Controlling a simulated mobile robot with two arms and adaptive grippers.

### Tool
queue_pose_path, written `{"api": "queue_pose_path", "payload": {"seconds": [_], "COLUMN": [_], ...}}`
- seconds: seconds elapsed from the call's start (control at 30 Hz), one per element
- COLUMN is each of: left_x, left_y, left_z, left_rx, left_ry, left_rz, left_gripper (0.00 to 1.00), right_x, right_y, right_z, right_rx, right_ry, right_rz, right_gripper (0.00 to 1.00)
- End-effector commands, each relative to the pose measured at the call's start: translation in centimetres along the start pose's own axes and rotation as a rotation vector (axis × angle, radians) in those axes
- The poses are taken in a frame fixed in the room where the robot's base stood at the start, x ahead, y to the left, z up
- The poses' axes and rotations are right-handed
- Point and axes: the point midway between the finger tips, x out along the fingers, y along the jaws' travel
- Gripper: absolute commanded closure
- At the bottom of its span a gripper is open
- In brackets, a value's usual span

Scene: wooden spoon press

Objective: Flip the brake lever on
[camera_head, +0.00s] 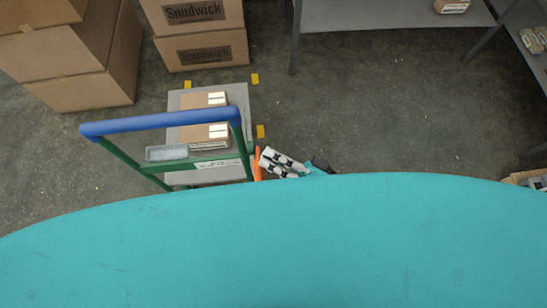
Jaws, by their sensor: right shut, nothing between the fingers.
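An orange lever (257,165) stands upright at the right side of a hand cart with a blue push handle (160,122) and a green frame (245,150); I take it as the brake lever. My right gripper (268,160), with white and black fingers, is shut and empty, just right of the orange lever. Its tips are very near the lever; I cannot tell whether they touch it. The lower end of the lever is hidden behind my teal body. My left gripper is not in view.
The cart's grey deck (240,94) bears small cardboard boxes (204,100), and a grey tray (166,153) hangs at the frame. Large cartons (75,85) stand at the left. A grey table (385,14) is at the back; the floor between is clear.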

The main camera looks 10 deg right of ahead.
Motion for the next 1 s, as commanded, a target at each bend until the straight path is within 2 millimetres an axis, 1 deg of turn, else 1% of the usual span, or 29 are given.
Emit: {"api": "queue_pose_path", "payload": {"seconds": [0.03,0.07,0.1,0.13,0.4,0.53,0.7,1.0], "left_x": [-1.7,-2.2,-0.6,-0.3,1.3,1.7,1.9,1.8], "left_y": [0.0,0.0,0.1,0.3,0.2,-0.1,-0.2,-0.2], "left_z": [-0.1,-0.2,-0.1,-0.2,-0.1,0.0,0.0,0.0], "left_rx": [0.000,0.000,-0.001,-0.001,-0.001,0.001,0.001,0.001], "left_ry": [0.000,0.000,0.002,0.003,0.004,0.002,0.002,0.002], "left_rz": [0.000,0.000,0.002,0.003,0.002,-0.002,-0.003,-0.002], "left_gripper": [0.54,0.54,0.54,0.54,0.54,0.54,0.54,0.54], "right_x": [0.8,1.1,-0.5,-1.2,-6.3,-8.0,-8.9,-9.0], "right_y": [-1.3,-1.7,-0.3,0.0,1.4,1.8,1.9,1.9], "right_z": [-1.1,-1.5,-0.7,-0.7,-1.1,-1.2,-1.4,-1.4], "right_rx": [-0.002,-0.002,0.000,0.000,-0.001,0.000,0.000,0.000], "right_ry": [0.002,0.003,-0.001,0.000,0.001,0.001,0.003,0.002], "right_rz": [-0.001,0.000,0.007,0.006,0.004,0.004,0.001,0.001], "right_gripper": [1.00,1.00,1.00,1.00,1.00,1.00,1.00,1.00]}}
